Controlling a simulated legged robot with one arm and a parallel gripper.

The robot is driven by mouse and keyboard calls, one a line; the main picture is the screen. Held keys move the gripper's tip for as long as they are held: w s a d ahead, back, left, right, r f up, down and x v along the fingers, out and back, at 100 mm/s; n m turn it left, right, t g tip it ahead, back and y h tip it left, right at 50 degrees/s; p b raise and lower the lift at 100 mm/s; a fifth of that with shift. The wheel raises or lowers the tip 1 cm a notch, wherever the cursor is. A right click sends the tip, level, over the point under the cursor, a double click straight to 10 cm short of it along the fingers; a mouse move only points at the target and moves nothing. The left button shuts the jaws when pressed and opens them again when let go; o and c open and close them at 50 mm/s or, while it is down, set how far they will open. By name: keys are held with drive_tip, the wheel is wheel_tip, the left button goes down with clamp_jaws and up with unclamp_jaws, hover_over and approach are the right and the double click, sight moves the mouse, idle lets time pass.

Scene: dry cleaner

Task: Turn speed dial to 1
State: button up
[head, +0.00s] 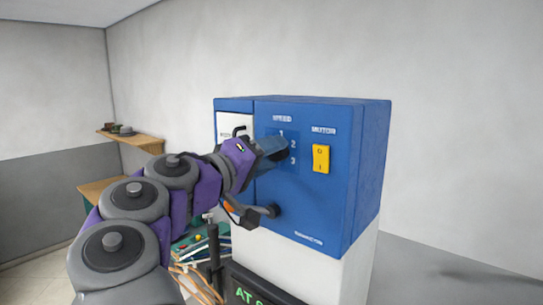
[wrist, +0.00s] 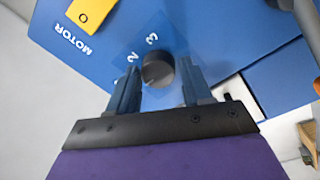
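The speed dial (wrist: 157,70) is a dark round knob on the blue front panel (wrist: 95,52), with the numbers 2 and 3 beside it in the wrist view. In that view the 1 is mostly hidden by a finger. In the head view my gripper (head: 284,150) is at the panel under the SPEED label (head: 282,119) and covers the dial. The numbers 1, 2 and 3 show there. In the wrist view my gripper's fingers (wrist: 158,72) are apart, one on each side of the dial. I cannot tell whether they touch it, or where its pointer is.
A yellow motor switch (head: 321,158) is right of the dial; it also shows in the wrist view (wrist: 90,14). A dark crank-like handle (head: 265,211) sticks out below my gripper. A wooden shelf (head: 140,143) is on the left wall. The floor right of the machine is clear.

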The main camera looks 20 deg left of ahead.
drive_tip(key=shift+o, duration=1.3)
drive_tip(key=shift+a, duration=0.3)
drive_tip(key=shift+w, duration=0.1)
drive_tip(key=b+v, duration=0.1)
drive_tip(key=v, duration=1.6)
drive_tip(key=shift+a, duration=0.3)
drive_tip(key=shift+a+f, duration=0.1)
drive_tip(key=shift+a, duration=0.05)
